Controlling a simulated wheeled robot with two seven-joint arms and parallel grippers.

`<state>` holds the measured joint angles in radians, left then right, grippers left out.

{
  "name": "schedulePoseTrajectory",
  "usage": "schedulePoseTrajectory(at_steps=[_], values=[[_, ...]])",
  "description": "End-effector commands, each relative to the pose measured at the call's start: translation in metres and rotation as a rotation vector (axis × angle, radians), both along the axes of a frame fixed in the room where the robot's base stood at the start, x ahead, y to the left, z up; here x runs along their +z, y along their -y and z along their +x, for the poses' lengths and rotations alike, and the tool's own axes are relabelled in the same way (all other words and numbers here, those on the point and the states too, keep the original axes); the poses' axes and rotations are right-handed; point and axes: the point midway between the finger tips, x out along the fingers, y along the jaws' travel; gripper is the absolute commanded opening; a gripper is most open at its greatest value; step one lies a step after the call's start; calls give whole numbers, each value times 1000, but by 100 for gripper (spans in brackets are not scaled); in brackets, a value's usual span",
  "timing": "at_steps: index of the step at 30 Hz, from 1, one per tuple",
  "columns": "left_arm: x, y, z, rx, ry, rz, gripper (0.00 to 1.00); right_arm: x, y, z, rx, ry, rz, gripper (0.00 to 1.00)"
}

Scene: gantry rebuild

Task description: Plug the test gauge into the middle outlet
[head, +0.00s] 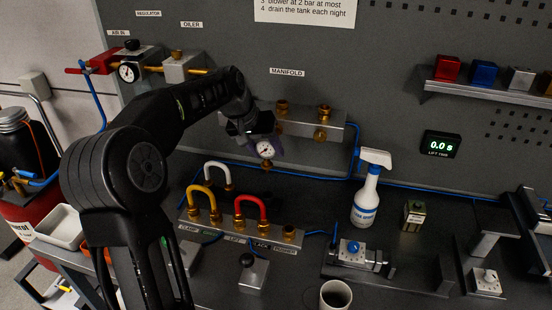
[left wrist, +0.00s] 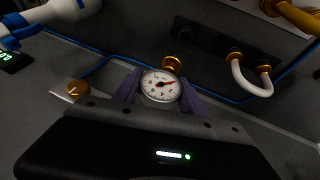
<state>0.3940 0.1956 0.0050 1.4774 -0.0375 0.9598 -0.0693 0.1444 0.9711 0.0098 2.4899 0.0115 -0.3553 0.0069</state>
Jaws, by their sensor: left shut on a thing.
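The test gauge (head: 265,149) is a small round white dial with a brass stem pointing down in the head view. My left gripper (head: 262,141) is shut on it. In the left wrist view the dial (left wrist: 161,86) sits between my purple fingers, with a brass fitting (left wrist: 172,62) at its edge. The manifold (head: 345,128) is a grey block on the back panel with brass fittings on its top and front. The gauge is in front of and below its left part in the head view, seemingly apart from it. My arm hides the manifold's left end. My right gripper is not in view.
A block with white, yellow and red hose loops (head: 250,208) stands below the gauge. A spray bottle (head: 366,195) stands to the right, near a blue line (head: 357,150). A shelf (head: 480,95) with coloured blocks is at upper right. A cup (head: 335,295) stands at the front.

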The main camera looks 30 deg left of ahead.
Motion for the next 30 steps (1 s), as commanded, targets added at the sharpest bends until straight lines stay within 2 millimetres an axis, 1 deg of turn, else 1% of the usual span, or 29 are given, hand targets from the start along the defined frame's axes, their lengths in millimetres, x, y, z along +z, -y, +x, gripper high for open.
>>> schedulePoseTrajectory(at_steps=[7,11,17,24,30], values=[[0,0,0,1,2,1,2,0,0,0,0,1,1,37],[-3,0,0,0,2,1,2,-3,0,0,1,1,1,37],[-17,0,0,1,2,1,2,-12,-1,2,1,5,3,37],[-38,0,0,0,1,0,2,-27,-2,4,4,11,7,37],[-48,0,0,0,1,0,2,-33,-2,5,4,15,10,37]])
